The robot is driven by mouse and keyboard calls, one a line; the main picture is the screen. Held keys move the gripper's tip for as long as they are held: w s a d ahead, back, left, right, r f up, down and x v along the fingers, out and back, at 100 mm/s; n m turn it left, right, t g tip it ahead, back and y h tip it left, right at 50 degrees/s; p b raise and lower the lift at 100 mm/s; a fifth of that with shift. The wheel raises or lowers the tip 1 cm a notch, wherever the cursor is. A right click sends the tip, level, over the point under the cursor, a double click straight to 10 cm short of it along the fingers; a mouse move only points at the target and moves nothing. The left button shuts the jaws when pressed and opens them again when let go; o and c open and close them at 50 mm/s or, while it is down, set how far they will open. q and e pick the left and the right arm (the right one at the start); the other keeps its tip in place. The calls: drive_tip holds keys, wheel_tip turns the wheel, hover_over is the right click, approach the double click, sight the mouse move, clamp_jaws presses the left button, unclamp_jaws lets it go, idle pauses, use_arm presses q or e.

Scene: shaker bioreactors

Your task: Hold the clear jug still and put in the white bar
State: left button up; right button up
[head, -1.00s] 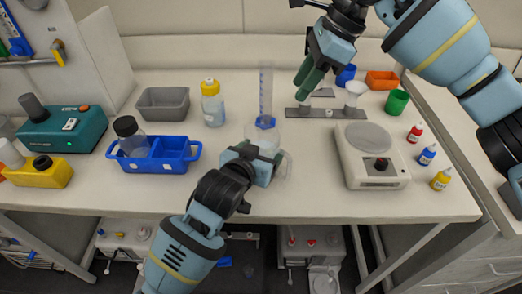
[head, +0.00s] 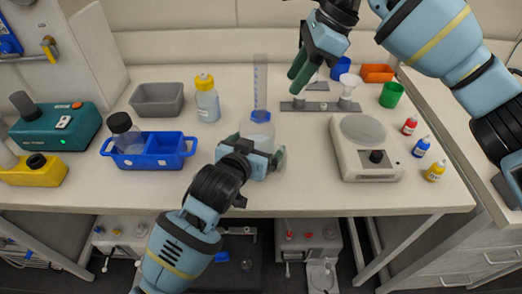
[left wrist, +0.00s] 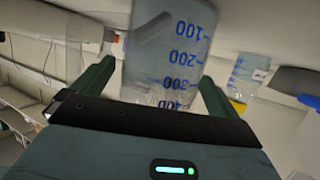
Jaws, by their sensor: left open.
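The clear jug (head: 258,127) stands on the bench just beyond my left gripper (head: 252,154) in the head view. My left gripper is open, with a finger on each side of the jug. In the left wrist view the jug (left wrist: 168,55) shows blue marks between the two green fingers, with a gap beside the right finger. My right gripper (head: 299,76) hangs over the bench at the back, its two green fingers close together; I cannot tell whether anything is between them. I cannot make out the white bar.
A measuring cylinder (head: 260,85) stands right behind the jug. A yellow-capped bottle (head: 207,103) and a blue carrier (head: 165,153) are left. A grey stand bar (head: 320,106) lies below my right gripper.

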use_arm(q)
drive_tip(key=v, duration=1.2)
idle(0.3)
